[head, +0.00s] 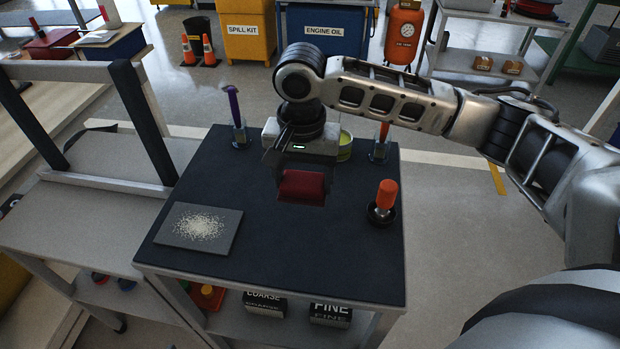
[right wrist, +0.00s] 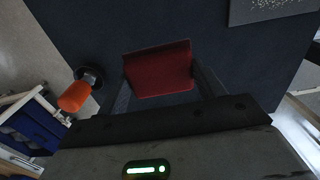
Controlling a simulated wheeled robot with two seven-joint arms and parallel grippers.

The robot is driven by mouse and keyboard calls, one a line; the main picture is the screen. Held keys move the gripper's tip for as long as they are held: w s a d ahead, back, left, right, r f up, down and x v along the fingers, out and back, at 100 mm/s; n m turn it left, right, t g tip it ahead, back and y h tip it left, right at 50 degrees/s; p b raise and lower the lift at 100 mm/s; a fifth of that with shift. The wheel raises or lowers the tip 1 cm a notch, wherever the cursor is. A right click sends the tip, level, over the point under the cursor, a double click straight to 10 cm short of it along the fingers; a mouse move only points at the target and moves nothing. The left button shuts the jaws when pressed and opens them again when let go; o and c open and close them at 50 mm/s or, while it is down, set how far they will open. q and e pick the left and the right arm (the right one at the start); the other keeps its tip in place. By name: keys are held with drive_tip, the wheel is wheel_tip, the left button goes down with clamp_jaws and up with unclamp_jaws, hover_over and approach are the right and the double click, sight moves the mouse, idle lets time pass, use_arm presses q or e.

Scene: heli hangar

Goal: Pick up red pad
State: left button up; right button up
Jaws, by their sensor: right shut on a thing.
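The red pad (head: 302,186) is over the dark top of the small cart (head: 260,269). My right gripper (head: 303,172) comes down from above and is shut on the pad. In the right wrist view the pad (right wrist: 159,70) sits between the two fingers of the gripper (right wrist: 165,88). I cannot tell whether the pad touches the cart top. My left gripper does not show.
A grey plate with pale grains (head: 199,228) lies at the cart's left. An orange-handled tool (head: 387,194) stands in a dark round holder at the right. A purple tool (head: 236,112) and a green-yellow tin (head: 345,146) stand at the back. The front middle is clear.

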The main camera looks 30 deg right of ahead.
drive_tip(key=s+a+r+p, duration=0.1)
drive_tip(key=s+a+r, duration=0.5)
drive_tip(key=a, duration=0.2)
drive_tip(key=shift+s, duration=0.4)
drive_tip(key=shift+o, duration=0.4)
drive_tip(key=shift+f, duration=0.15)
